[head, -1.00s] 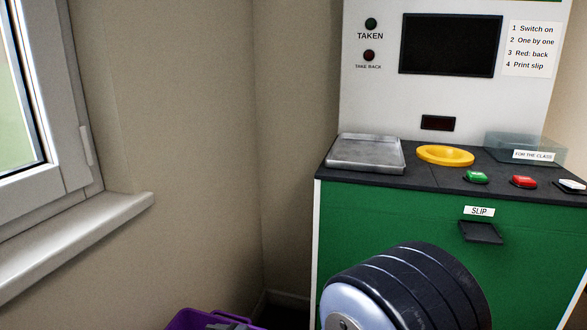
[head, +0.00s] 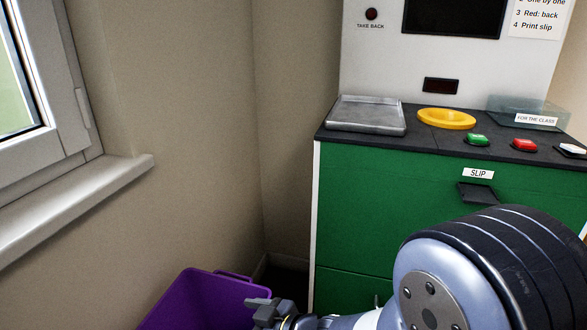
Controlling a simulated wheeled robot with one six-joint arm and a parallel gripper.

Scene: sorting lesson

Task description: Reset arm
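My arm shows at the bottom right of the head view, with a large dark-banded joint in front of the green cabinet. My gripper (head: 263,311) is a small grey shape at the bottom edge, over the right side of the purple bin (head: 190,300). Its fingers are small and partly cut off by the frame, so I cannot tell whether it is open or shut. I see nothing held in it.
A green machine (head: 380,215) stands at the right. Its dark top carries a metal tray (head: 366,115), a yellow ring (head: 446,119), a green button (head: 478,139), a red button (head: 524,145) and a clear box (head: 527,113). A window sill (head: 80,210) juts out at left.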

